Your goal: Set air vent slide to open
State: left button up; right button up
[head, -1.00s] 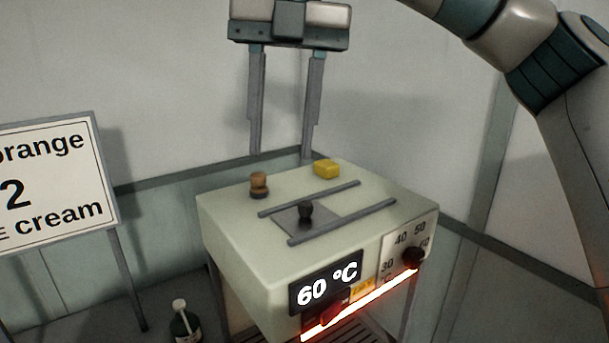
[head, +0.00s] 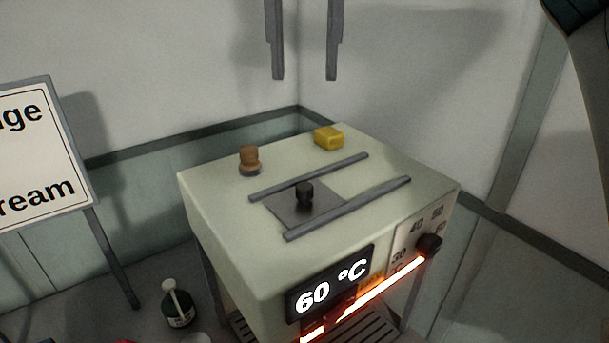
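The air vent slide is a flat dark grey plate (head: 326,207) with a short black knob (head: 304,192). It lies between two parallel grey rails (head: 350,208) on top of a pale box-shaped machine (head: 225,225). The plate sits toward the left part of the rails, and bare machine top shows to its right. My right gripper (head: 304,79) hangs above and behind the machine in the picture, fingers pointing down and wide apart, with nothing between them. Its body is cut off by the top edge. My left gripper is out of view.
A brown knob-like piece (head: 249,160) and a yellow block (head: 328,138) stand on the machine top near the rails. The front has a 60 °C display (head: 330,284), a dial (head: 429,244) and a glowing orange strip (head: 380,292). A sign (head: 35,155) and a dark bottle (head: 178,305) are left.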

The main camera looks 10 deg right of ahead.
aim_at(306, 185)
notch_tip(306, 185, down, 17)
jog(key=p, duration=0.5)
jog(key=shift+f, duration=0.1)
grip_shut()
jog(key=shift+d, duration=0.1)
